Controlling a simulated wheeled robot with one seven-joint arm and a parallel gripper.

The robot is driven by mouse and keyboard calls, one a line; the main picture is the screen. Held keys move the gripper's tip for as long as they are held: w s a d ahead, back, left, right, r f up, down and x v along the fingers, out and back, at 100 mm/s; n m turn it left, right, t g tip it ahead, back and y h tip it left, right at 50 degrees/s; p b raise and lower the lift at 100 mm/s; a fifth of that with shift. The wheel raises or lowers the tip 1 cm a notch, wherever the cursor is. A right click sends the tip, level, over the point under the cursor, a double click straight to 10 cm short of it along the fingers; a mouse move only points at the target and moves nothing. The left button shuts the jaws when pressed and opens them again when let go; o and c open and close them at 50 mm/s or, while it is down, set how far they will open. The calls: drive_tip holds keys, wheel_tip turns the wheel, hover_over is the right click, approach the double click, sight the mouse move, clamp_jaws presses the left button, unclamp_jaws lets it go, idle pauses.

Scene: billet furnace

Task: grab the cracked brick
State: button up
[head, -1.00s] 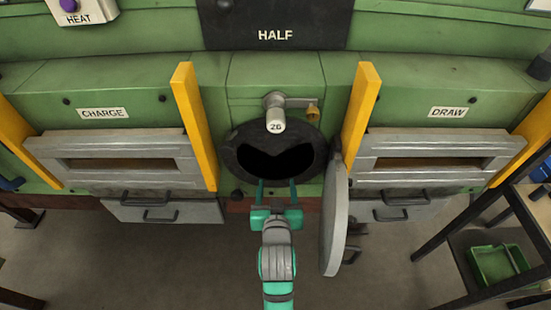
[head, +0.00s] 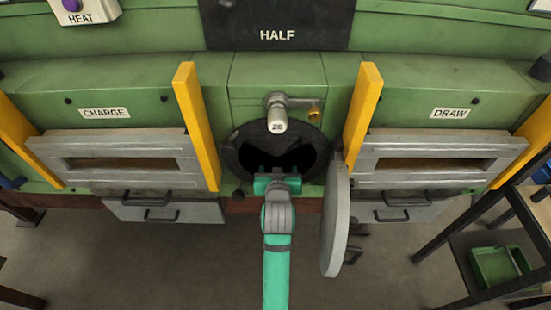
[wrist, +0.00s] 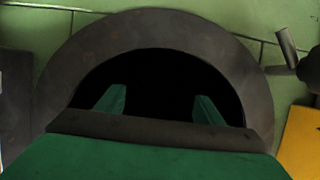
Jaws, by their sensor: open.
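I cannot make out the cracked brick in either view; the inside of the round port is black. The port's dark ring (head: 232,158) sits in the green furnace front, and it fills much of the wrist view (wrist: 65,75). My gripper (head: 278,168) is at the port's mouth in the head view. In the wrist view my gripper (wrist: 159,103) has its two green fingers apart, reaching into the dark opening with nothing visible between them. Whatever lies deeper inside is hidden in the dark.
A grey round door (head: 336,222) hangs open just right of my arm. Yellow posts (head: 197,125) flank the port, with the CHARGE (head: 105,113) and DRAW (head: 450,113) hatches beyond. A capped fitting (head: 277,120) is above it. A rack with a green tray (head: 497,265) stands right.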

sight(277, 156)
drive_tip(key=shift+x, duration=1.3)
drive_tip(key=shift+a, duration=0.15)
drive_tip(key=shift+c, duration=0.6)
drive_tip(key=shift+w, duration=0.1)
drive_tip(key=c, duration=1)
drive_tip(key=shift+c, duration=1.2)
drive_tip(key=shift+w+r, duration=0.1)
drive_tip(key=shift+w, duration=0.1)
